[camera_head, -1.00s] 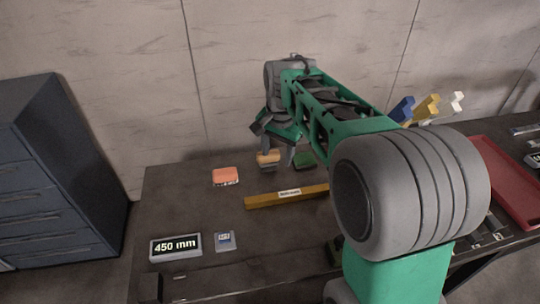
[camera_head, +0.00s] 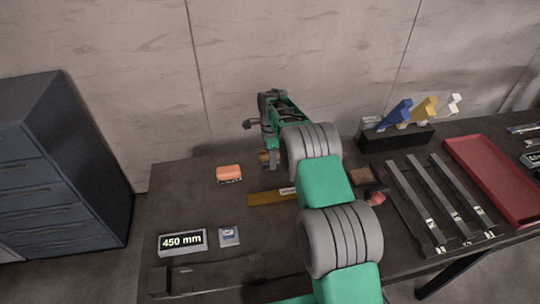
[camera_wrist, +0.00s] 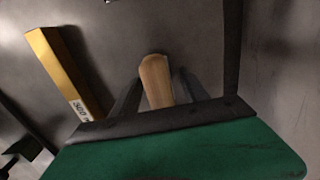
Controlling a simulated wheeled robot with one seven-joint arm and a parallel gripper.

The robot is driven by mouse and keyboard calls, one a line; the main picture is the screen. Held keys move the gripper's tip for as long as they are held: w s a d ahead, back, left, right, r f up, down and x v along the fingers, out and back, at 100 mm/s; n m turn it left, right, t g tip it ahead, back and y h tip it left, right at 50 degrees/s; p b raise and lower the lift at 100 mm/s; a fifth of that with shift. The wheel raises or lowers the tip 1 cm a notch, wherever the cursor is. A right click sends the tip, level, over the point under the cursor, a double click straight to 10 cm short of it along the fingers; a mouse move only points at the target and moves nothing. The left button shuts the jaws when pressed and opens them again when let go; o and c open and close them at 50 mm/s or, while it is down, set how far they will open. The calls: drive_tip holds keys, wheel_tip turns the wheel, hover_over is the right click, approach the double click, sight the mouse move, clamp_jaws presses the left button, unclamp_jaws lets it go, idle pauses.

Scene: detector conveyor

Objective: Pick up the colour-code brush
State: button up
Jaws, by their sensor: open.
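A tan wooden-looking block (camera_wrist: 156,80) shows between the two fingers of my gripper (camera_wrist: 158,92) in the wrist view. The fingers are apart, one on each side of it; I cannot tell whether they touch it. In the head view my gripper (camera_head: 269,157) is low over the back of the bench, and only a bit of the tan block shows beside it. An orange block with a paler lower edge (camera_head: 228,173) sits to the left, apart from my gripper. No label shows which of these blocks is the colour-code brush.
A yellow bar (camera_head: 266,199) with a label lies in front of my gripper, also in the wrist view (camera_wrist: 62,70). A "450 mm" sign (camera_head: 182,241) stands front left. A rack (camera_head: 395,138) with blue, yellow and white pieces, grey bars (camera_head: 414,208) and a red tray (camera_head: 495,180) are right.

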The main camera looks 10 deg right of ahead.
drive_tip(key=shift+f, duration=0.25)
clamp_jaws()
idle(0.3)
